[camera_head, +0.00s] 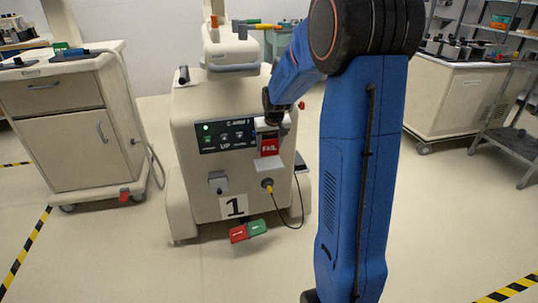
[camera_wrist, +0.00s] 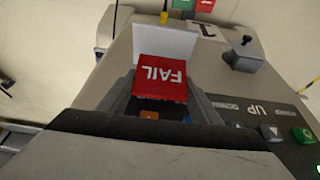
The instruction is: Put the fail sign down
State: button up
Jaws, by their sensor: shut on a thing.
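The fail sign (camera_head: 269,147) is a small red block with white FAIL lettering, in front of the cart marked 1 (camera_head: 190,218). My gripper (camera_head: 272,122) is above it and shut on it. In the wrist view the sign (camera_wrist: 160,75) sits between the two grey fingers of my gripper (camera_wrist: 158,98), its lettering upside down. A white plate (camera_head: 268,163) shows just below the sign; in the wrist view this plate (camera_wrist: 168,42) lies beyond it. I cannot tell whether sign and plate touch. The sign's rear is hidden.
A control panel (camera_head: 226,136) with a green light is left of the sign. A yellow plug (camera_head: 267,184) with a black cable is below. Red (camera_head: 238,233) and green (camera_head: 257,228) pedals are at the cart's foot. Another cart (camera_head: 65,130) stands left, with open floor between.

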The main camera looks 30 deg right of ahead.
aim_at(269, 154)
jog(key=shift+f, duration=2.35)
jog(key=shift+w+f, duration=0.15)
jog(key=shift+f, duration=0.1)
jog(key=shift+f, duration=0.1)
jog(key=o, duration=1)
jog(key=shift+o, duration=0.2)
